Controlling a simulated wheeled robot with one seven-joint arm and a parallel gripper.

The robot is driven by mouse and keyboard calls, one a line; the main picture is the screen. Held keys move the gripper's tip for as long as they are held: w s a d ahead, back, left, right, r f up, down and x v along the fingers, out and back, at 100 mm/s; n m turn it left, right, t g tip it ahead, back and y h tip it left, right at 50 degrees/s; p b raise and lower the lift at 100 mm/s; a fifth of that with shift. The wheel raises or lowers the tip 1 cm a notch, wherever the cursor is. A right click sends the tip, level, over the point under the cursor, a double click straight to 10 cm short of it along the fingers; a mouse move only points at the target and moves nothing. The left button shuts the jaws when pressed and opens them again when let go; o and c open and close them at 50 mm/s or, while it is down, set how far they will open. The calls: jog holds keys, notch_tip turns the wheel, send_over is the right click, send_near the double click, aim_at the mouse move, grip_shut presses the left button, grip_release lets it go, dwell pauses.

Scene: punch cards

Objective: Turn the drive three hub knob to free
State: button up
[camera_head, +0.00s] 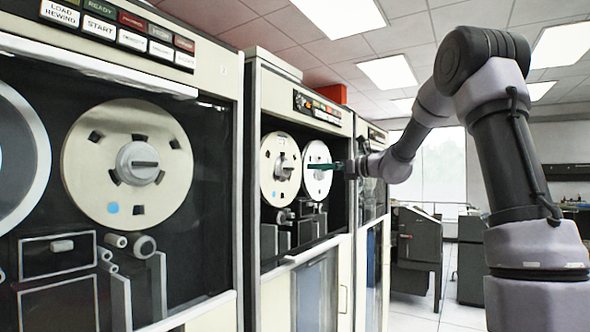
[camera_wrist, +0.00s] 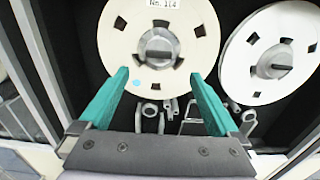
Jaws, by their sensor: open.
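My gripper (camera_head: 322,167) reaches in from the right before the middle tape drive in the head view. In the wrist view its two teal fingers (camera_wrist: 158,76) are spread apart with nothing between them. Beyond them is a cream reel (camera_wrist: 188,28) with a "No. 114" label and a blue dot. Its grey hub knob (camera_wrist: 156,50) has a dark bar lying about level, and sits slightly above the fingertips. The fingers look apart from the knob. This cream reel (camera_head: 267,172) seems to be the middle drive's left one in the head view. No drive number is readable.
A whiter reel (camera_wrist: 253,52) with its own hub sits to the right in the wrist view. Rollers and guides (camera_wrist: 160,112) lie below the reels. A nearer drive with a large reel (camera_head: 90,170) stands at left. Grey machines (camera_head: 415,248) stand behind my arm.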

aim_at(288, 169)
jog(key=x, duration=1)
jog(key=shift+a, duration=0.2)
jog(key=c, duration=1.4)
jog(key=shift+o, duration=0.2)
